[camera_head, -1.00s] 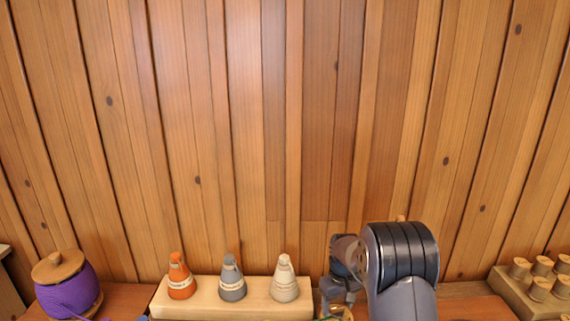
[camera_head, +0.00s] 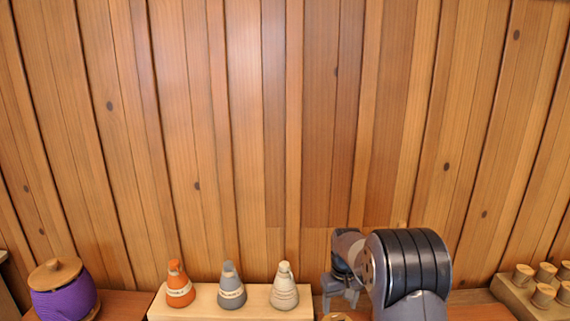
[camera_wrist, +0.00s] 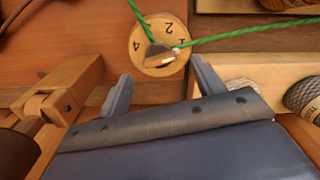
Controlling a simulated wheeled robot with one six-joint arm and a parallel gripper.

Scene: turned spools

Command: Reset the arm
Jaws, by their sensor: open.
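My gripper (camera_wrist: 162,85) is open in the wrist view, its two dark fingers apart with nothing between them. Just beyond the fingertips is a round wooden disc (camera_wrist: 146,64) marked with numbers, with green thread running from its middle. My gripper also shows in the head view (camera_head: 338,290), at the end of my dark arm at the lower right. Whether the fingers touch the disc cannot be told, but they look apart from it.
Orange (camera_head: 178,287), grey (camera_head: 231,288) and cream (camera_head: 284,289) cones stand on a pale wooden block (camera_head: 204,311), left of my arm. A purple spool (camera_head: 64,302) stands far left. A wooden rack of pegs (camera_head: 512,290) is at the right. A plank wall rises behind.

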